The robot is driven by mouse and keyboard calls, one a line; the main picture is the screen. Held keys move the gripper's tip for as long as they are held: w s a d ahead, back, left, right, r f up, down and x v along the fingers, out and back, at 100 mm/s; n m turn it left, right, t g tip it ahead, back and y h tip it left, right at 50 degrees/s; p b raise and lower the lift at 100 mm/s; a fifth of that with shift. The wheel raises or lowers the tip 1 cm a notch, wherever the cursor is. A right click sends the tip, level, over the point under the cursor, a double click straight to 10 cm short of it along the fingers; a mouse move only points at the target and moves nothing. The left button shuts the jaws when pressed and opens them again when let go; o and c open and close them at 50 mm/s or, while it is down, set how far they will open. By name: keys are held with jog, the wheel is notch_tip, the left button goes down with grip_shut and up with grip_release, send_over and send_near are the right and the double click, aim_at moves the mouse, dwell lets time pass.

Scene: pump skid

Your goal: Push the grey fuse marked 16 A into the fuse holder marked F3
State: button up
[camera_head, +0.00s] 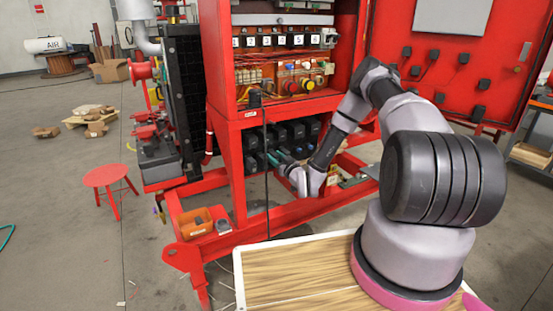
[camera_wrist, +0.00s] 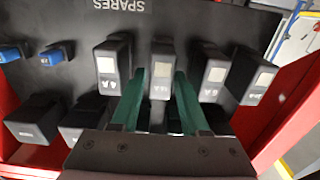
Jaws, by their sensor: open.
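In the wrist view my gripper (camera_wrist: 155,80) is open, its two green fingers on either side of a dark grey fuse (camera_wrist: 161,62) in the spares rack. The mark on this fuse is upside down and too small to read surely. I cannot tell whether the fingers touch it. In the head view my gripper (camera_head: 271,158) reaches into the lower bay of the red skid, at the rack of dark fuses. A row of holders with white labels (camera_head: 280,40) sits in the cabinet above; which one is F3 is not legible.
Other dark fuses stand at the left (camera_wrist: 107,65) and right (camera_wrist: 215,75) of the fingers, close by. Blue fuses (camera_wrist: 52,55) sit further left. The black panel (camera_wrist: 185,20) is lettered SPARES. A red stool (camera_head: 107,178) and an orange bin (camera_head: 196,222) stand left of the bay.

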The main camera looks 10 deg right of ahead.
aim_at(277, 158)
grip_shut()
jog(key=shift+c, duration=1.8)
grip_release()
grip_shut()
jog(key=shift+v, duration=1.7)
jog(key=shift+v, duration=1.55)
jog(key=d+r+m+h, duration=0.3)
jog(key=d+r+h, duration=0.2)
jog(key=r, duration=0.8)
jog(key=d, duration=0.2)
jog(key=shift+s+d+m+t+h, duration=0.2)
jog(key=shift+d+m+t+h, duration=0.1)
jog(key=shift+t, duration=0.1)
